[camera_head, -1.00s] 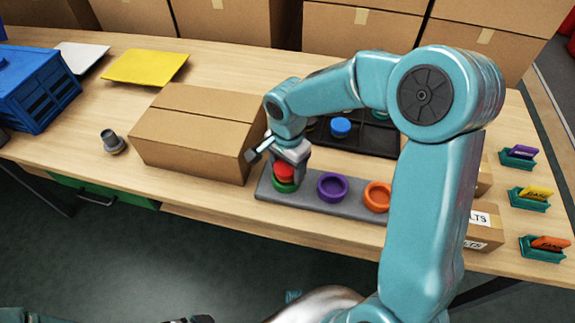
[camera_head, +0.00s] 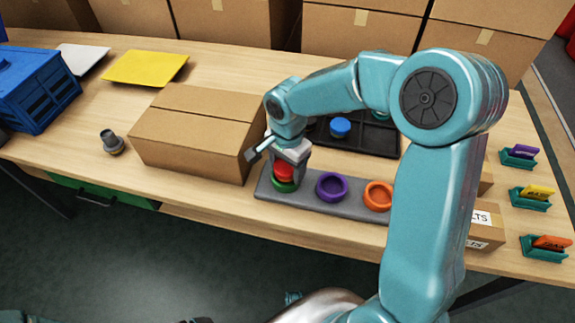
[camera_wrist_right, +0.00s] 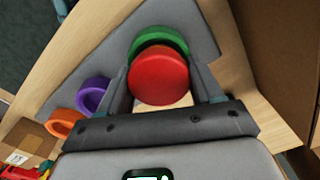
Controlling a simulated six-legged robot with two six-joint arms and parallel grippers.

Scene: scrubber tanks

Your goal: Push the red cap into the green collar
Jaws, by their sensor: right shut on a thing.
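The red cap (camera_head: 284,172) is held between the fingers of my right gripper (camera_head: 287,168), directly over the green collar (camera_head: 285,185). In the right wrist view the red cap (camera_wrist_right: 159,76) sits between the two fingers and covers much of the green collar (camera_wrist_right: 158,38), whose far rim shows behind it. I cannot tell how deep the cap sits in the collar. The collar is at the left end of a grey plate (camera_head: 312,203). In the head view, my left gripper cannot be made out clearly; only dark parts show at the bottom edge.
On the same plate are a purple collar (camera_head: 332,187) and an orange collar (camera_head: 379,196). A large cardboard box (camera_head: 195,135) stands just left of the gripper. A black tray (camera_head: 375,135) with a blue cap (camera_head: 340,127) lies behind. The table front left is fairly clear.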

